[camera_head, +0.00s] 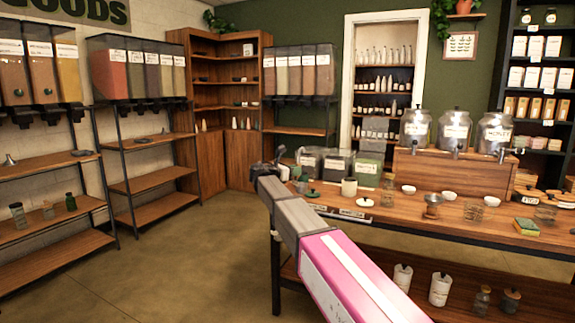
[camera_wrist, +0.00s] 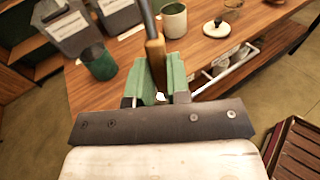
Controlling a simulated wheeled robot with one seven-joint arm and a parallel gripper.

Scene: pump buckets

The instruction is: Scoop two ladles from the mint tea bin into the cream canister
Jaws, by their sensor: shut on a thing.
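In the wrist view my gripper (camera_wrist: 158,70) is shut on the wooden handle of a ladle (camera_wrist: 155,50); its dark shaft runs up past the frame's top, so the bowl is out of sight. The cream canister (camera_wrist: 173,22) stands just beyond, right of the shaft; in the head view it stands open-topped on the counter (camera_head: 349,187). A bin with green contents (camera_head: 368,170) stands behind it and looks like the mint tea bin, though its label is not sharp. In the head view my gripper (camera_head: 265,170) is over the counter's left end, and the ladle is not clear there.
A dark green cup (camera_wrist: 98,62) and a white-rimmed lid (camera_wrist: 216,28) are near my gripper. Drink dispensers (camera_head: 455,130) stand behind. The floor at left is clear.

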